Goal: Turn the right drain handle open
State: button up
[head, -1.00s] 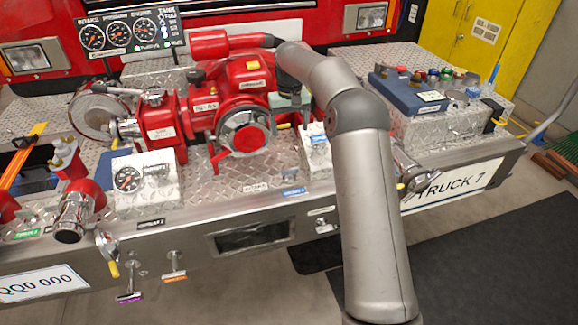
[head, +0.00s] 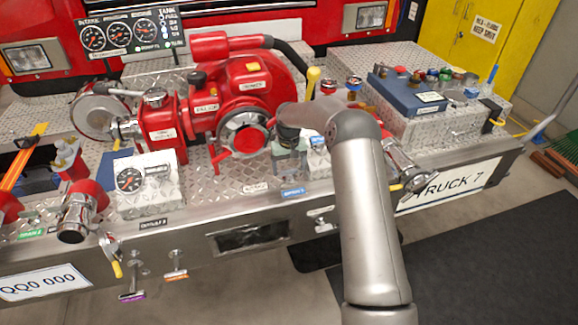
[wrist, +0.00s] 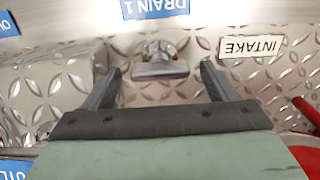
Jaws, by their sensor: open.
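A small metal handle (wrist: 158,62) stands on the diamond plate beside the blue DRAIN 1 label (wrist: 155,8) and the white INTAKE label (wrist: 250,46), both upside down in the wrist view. My gripper (wrist: 160,69) is open, with one finger on each side of the handle and visible gaps between. I cannot tell how far above the plate the fingertips are. In the head view, my gripper is low over the plate just right of the red pump (head: 242,110). Its fingertips and the handle are not clear there. The blue label (head: 293,192) shows in front of it.
A gauge box (head: 146,185) is to the left. A yellow-topped lever (head: 313,78) rises behind my gripper. A chrome outlet (head: 405,168) and a raised box with a blue case (head: 410,92) are to the right. Pull handles (head: 175,268) hang on the bumper's front face.

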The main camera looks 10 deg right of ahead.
jog(key=shift+f, duration=0.15)
jog(key=c, duration=1)
